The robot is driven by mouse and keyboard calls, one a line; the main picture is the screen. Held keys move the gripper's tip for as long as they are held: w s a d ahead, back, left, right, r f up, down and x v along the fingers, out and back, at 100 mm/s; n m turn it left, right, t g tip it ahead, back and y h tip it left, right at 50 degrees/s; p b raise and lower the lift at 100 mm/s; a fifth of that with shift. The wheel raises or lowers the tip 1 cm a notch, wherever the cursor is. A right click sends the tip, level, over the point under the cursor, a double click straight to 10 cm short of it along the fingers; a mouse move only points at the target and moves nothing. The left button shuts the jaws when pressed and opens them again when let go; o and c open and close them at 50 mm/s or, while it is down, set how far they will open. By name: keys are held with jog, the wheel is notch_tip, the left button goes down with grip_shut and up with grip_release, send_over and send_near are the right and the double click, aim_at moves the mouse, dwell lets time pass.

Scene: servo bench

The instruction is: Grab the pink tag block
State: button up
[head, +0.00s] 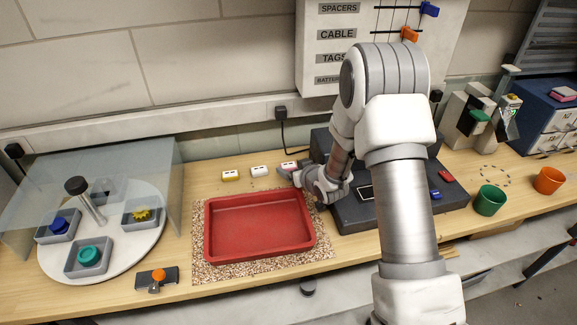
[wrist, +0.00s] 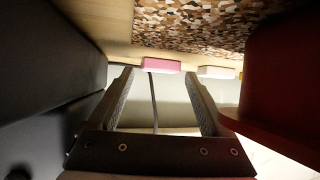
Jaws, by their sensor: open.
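The pink tag block (wrist: 157,65) lies beyond my fingertips in the wrist view, roughly centred between them. In the head view, the pink block (head: 289,165) is at the right end of a short row at the back of the bench, close to my gripper (head: 284,173). In the wrist view my gripper (wrist: 158,80) is open, with nothing between its fingers. The block looks apart from the fingers, but the exact gap is hard to judge.
A white block (head: 260,171) and a yellow block (head: 231,175) stand left of the pink one. A red tray (head: 258,257) on a speckled mat (head: 200,275) is in front. A dark case (head: 352,217) stands close on the right.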

jog(key=shift+x, duration=0.8)
